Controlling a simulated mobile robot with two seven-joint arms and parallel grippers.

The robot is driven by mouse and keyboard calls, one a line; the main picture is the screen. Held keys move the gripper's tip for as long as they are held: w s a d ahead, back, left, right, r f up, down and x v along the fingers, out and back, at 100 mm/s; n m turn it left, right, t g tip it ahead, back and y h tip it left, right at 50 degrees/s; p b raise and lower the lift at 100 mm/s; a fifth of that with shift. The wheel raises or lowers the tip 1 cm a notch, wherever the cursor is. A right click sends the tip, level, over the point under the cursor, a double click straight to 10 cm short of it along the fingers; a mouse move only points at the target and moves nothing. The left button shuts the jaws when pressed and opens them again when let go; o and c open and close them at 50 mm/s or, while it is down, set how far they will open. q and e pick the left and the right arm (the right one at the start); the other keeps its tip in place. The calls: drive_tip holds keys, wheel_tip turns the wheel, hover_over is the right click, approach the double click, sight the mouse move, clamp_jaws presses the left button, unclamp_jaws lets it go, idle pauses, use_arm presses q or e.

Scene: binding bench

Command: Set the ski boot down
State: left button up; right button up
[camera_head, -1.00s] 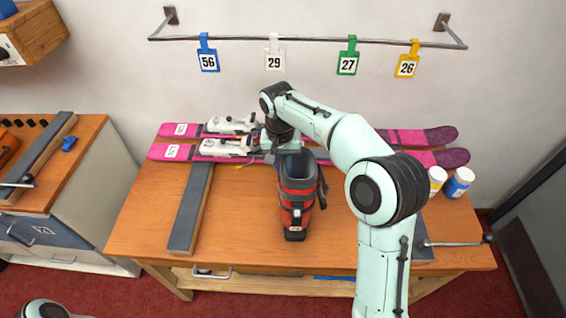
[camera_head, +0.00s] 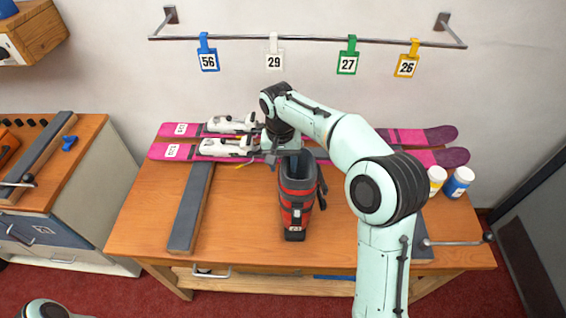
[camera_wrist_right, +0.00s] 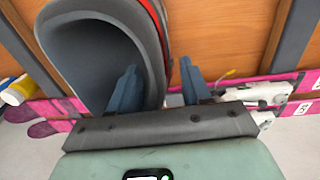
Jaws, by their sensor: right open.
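The ski boot (camera_head: 297,200), dark grey with red panels and a small number tag at its toe, stands upright on the wooden bench (camera_head: 345,240). My right gripper (camera_head: 282,163) is at the top of its cuff with its jaws apart. In the right wrist view the gripper (camera_wrist_right: 160,88) has one finger inside the boot's opening and the other outside, with the cuff wall of the boot (camera_wrist_right: 150,45) between them. Whether either finger touches the cuff is unclear. My left gripper is out of view.
Pink skis (camera_head: 440,157) with white bindings (camera_head: 228,147) lie along the back of the bench. A dark bar (camera_head: 190,210) lies left of the boot. White and blue bottles (camera_head: 459,183) stand at the right. Numbered tags (camera_head: 348,62) hang from a rail. Bare wood lies left of the boot.

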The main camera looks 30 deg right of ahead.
drive_tip(key=r, duration=0.3)
drive_tip(key=r+p, duration=0.1)
drive_tip(key=r, duration=0.3)
drive_tip(key=r+p, duration=0.1)
drive_tip(key=r, duration=0.3)
drive_tip(key=shift+w+a, duration=0.25)
drive_tip(key=shift+w, duration=0.05)
drive_tip(key=shift+s+r, duration=0.1)
drive_tip(key=shift+r, duration=0.35)
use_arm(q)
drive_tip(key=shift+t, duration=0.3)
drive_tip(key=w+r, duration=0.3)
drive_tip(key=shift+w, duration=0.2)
